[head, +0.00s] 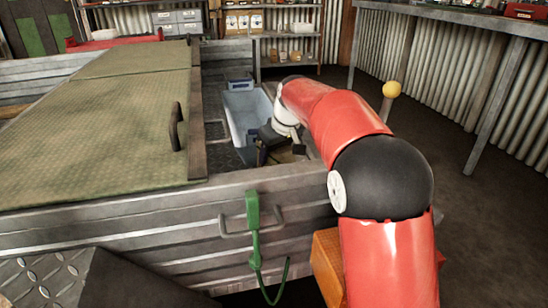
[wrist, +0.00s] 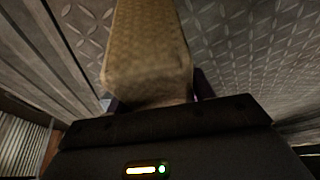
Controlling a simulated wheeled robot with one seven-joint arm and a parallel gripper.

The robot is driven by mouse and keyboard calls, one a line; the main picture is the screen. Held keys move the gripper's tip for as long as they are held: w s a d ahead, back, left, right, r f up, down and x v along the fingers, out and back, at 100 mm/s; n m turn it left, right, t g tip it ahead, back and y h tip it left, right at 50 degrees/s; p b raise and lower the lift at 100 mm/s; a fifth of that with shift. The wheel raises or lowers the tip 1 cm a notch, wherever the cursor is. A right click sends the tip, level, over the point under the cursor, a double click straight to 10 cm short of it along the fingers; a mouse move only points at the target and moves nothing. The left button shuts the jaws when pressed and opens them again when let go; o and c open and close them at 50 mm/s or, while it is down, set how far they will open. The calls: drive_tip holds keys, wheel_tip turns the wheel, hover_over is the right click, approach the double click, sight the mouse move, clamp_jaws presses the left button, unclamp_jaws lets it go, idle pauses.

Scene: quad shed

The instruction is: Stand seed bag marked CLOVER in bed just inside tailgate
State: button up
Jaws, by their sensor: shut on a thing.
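A tan bag (wrist: 148,45) fills the upper middle of the wrist view, between the dark fingers of my gripper (wrist: 153,98). My gripper is shut on it. No CLOVER marking is readable on the side that shows. In the head view my gripper (head: 278,148) is down inside the bed, just behind the metal tailgate (head: 130,228). Only a little tan shows beside it there, and my arm and the tailgate hide the rest. The ribbed bed floor (wrist: 245,45) shows around the bag in the wrist view. I cannot tell whether the bag touches the floor.
A blue-grey tub (head: 240,118) stands in the bed behind my gripper. A tread-plate lid (head: 100,130) with a dark handle covers the bed's left part.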

drive_tip(key=shift+f, duration=0.25)
drive_tip(key=shift+f, duration=0.1)
drive_tip(key=o, duration=1.4)
drive_tip(key=p+v, duration=0.2)
drive_tip(key=v, duration=1)
